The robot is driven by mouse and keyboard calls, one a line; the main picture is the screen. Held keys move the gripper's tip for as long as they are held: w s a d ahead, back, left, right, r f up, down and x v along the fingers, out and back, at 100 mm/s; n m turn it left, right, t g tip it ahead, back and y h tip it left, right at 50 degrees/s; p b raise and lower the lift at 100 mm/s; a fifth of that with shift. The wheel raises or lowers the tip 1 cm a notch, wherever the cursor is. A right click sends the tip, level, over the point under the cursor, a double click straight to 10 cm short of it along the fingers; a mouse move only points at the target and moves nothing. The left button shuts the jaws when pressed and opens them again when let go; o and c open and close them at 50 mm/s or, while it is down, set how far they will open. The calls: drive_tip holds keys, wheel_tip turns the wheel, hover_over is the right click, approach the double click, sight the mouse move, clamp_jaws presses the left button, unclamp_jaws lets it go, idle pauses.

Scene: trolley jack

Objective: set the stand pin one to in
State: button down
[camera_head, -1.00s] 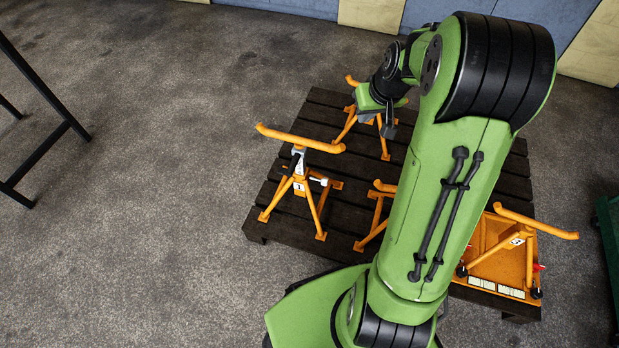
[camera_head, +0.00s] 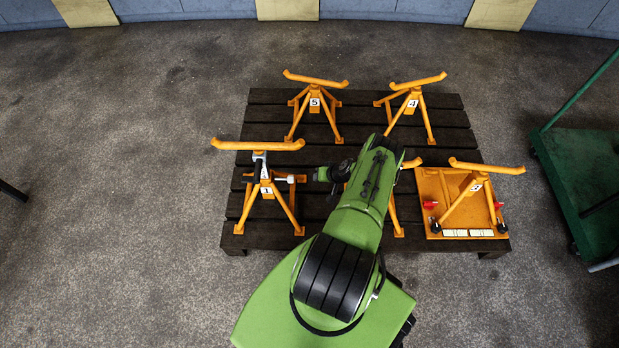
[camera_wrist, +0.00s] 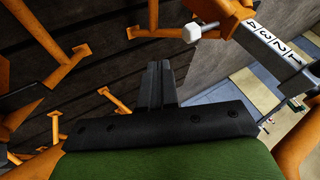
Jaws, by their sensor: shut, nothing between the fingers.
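Stand one (camera_head: 280,205), an orange tripod with a curved top bar and a label "1", stands at the front left of the pallet. Its stand pin (camera_head: 284,180) points right from the post, with a pale end. In the wrist view the pin's white knob (camera_wrist: 193,33) is at upper centre, and some shaft shows between it and the post with the number scale (camera_wrist: 272,42). My gripper (camera_head: 318,174) is just right of the pin in the head view, apart from it. In the wrist view its fingers (camera_wrist: 159,80) are together and empty, below and left of the knob.
The dark slatted pallet (camera_head: 262,115) also bears stands five (camera_head: 315,104) and four (camera_head: 412,104) at the back. A stand on an orange tray (camera_head: 440,225) is at the right. Another stand is mostly hidden behind my arm. A green trolley (camera_head: 585,165) stands far right.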

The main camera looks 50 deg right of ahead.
sight(288, 179)
drive_tip(key=w+a+f+b, duration=0.2)
drive_tip(key=w+f+b, duration=0.1)
drive_tip(key=w+f, duration=0.2)
drive_tip(key=shift+w+a+f, duration=0.3)
drive_tip(key=shift+w+f, duration=0.05)
drive_tip(key=shift+w, duration=0.85)
drive_tip(key=shift+w+a, duration=1.2)
drive_tip(key=shift+w, duration=0.3)
